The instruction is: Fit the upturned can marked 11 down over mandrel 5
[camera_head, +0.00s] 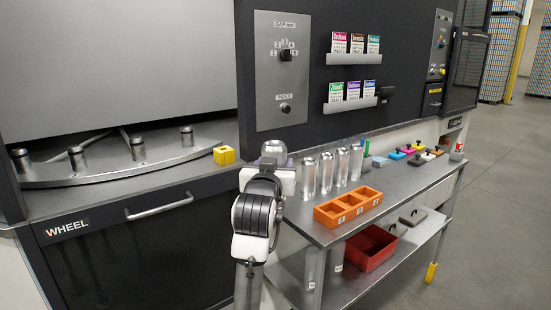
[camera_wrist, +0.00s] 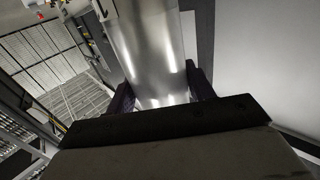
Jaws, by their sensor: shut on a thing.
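My gripper (camera_wrist: 160,90) is shut on a shiny bare-metal can (camera_wrist: 150,45), with one dark finger on each side of it in the wrist view. In the head view the can's rounded end (camera_head: 274,149) shows above my gripper (camera_head: 276,166), in front of the machine's front edge. Its number is not visible, so I cannot tell from marks that it is can 11. Several metal mandrels stand upright on the curved wheel (camera_head: 110,172) at the left, including one at its right end (camera_head: 187,136). No mandrel numbers are readable. The can is apart from them, to their right.
A yellow block (camera_head: 224,155) sits by the wheel's right end. Several clear-looking cans (camera_head: 326,173) stand on the bench, behind an orange tray (camera_head: 348,207). A red bin (camera_head: 370,248) is on the lower shelf. A dark panel edge (camera_head: 12,185) borders the wheel opening's left.

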